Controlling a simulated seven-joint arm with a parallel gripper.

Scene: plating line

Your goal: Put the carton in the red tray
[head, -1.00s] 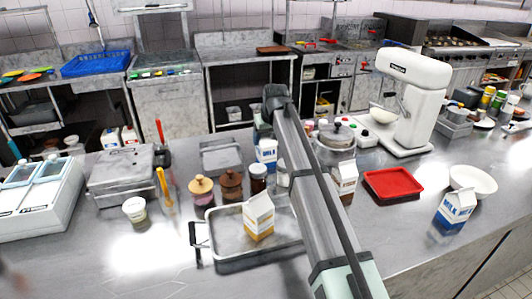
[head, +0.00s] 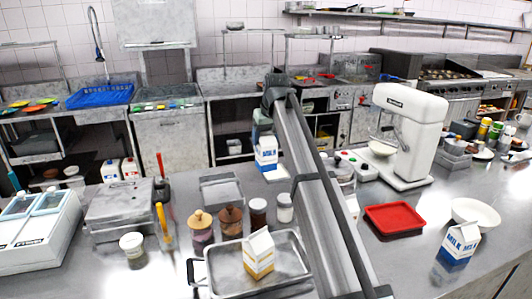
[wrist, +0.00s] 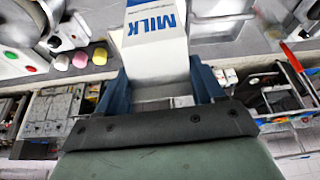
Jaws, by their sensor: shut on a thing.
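My gripper (wrist: 162,78) is shut on a blue-and-white milk carton (wrist: 155,40), with a dark blue finger on each side of it. In the head view this carton (head: 266,153) is upright above the back of the counter, behind the jars. The red tray (head: 368,207) lies empty on the counter to the right of my arm. Another blue-and-white milk carton (head: 459,243) stands right of the red tray. An orange-and-white carton (head: 259,255) stands on a metal tray. One more carton (head: 352,208) is mostly hidden behind my arm.
The metal tray (head: 222,283) is at front centre, with several jars (head: 230,220) behind it. A white bowl (head: 476,211) is right of the red tray. A stand mixer (head: 408,130) stands behind the red tray. Bare counter lies in front of the red tray.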

